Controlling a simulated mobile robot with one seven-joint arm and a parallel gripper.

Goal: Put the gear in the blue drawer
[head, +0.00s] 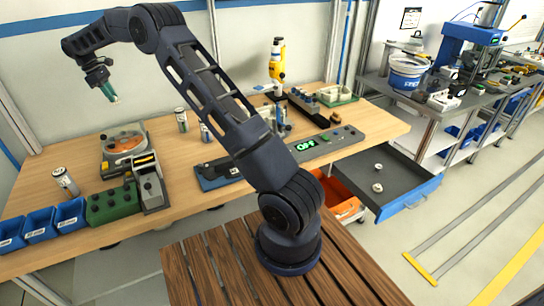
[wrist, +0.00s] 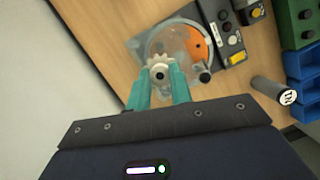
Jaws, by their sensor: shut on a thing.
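My gripper (head: 107,90) is raised above the left part of the wooden workbench, at the upper left of the head view. In the wrist view its teal fingers (wrist: 159,88) are shut on a pale toothed gear (wrist: 158,68) with a dark centre. In the head view a small pale part of the gear shows at the fingertips. The blue drawer (head: 410,203) is pulled out at the right end of the workbench, far from my gripper. Its grey floor is mostly clear and holds two small pale round parts (head: 378,188).
A clear round device with an orange part (head: 124,140) stands on the workbench (head: 75,150) below my gripper. Blue bins (head: 70,214), a green box (head: 112,204) and cans are nearby.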

